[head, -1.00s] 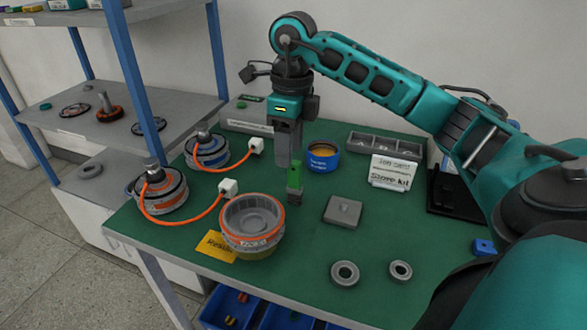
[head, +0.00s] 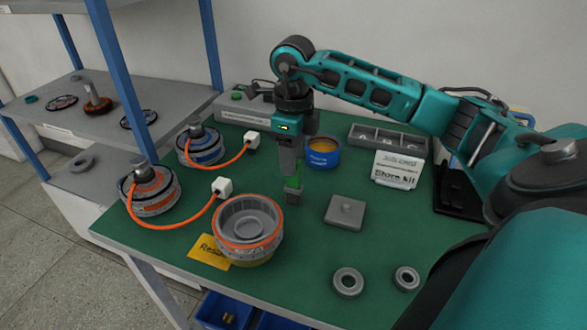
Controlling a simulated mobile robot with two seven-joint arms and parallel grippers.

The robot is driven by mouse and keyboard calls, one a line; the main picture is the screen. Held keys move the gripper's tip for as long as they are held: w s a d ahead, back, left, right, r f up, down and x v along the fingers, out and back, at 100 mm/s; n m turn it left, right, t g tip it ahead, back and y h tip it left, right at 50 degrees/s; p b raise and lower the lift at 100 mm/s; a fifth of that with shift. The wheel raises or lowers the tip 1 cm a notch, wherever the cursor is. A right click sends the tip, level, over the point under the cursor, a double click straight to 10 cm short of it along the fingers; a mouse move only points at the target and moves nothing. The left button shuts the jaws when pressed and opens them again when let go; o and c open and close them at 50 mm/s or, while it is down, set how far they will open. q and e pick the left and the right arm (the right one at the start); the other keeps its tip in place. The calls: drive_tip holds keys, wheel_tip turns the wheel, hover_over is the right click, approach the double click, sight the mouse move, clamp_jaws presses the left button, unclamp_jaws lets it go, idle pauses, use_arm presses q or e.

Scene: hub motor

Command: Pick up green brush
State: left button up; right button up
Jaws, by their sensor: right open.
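The green brush (head: 293,189) stands upright on the green table, with a green upper part and a greyish lower part. It is just right of the orange-rimmed motor housing. My right gripper (head: 291,173) points down directly over the brush, its fingers at the brush's upper part. The fingers hide part of the brush top, and I cannot tell whether they touch it. The right gripper is open. My left gripper is not in view.
The orange-rimmed housing (head: 248,228) stands close on the left. A blue tin (head: 323,155) stands behind, and a grey square block (head: 345,212) lies to the right. Two grey rings (head: 347,282) lie in front. Two cabled motors (head: 150,190) stand at the left.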

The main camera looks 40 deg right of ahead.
sight(294, 186)
wheel_tip(294, 186, down, 5)
drive_tip(key=shift+d+f, duration=0.1)
drive_tip(key=shift+c, duration=0.4)
drive_tip(key=c, duration=0.9)
drive_tip(key=shift+o, duration=0.2)
drive_tip(key=shift+w, duration=0.1)
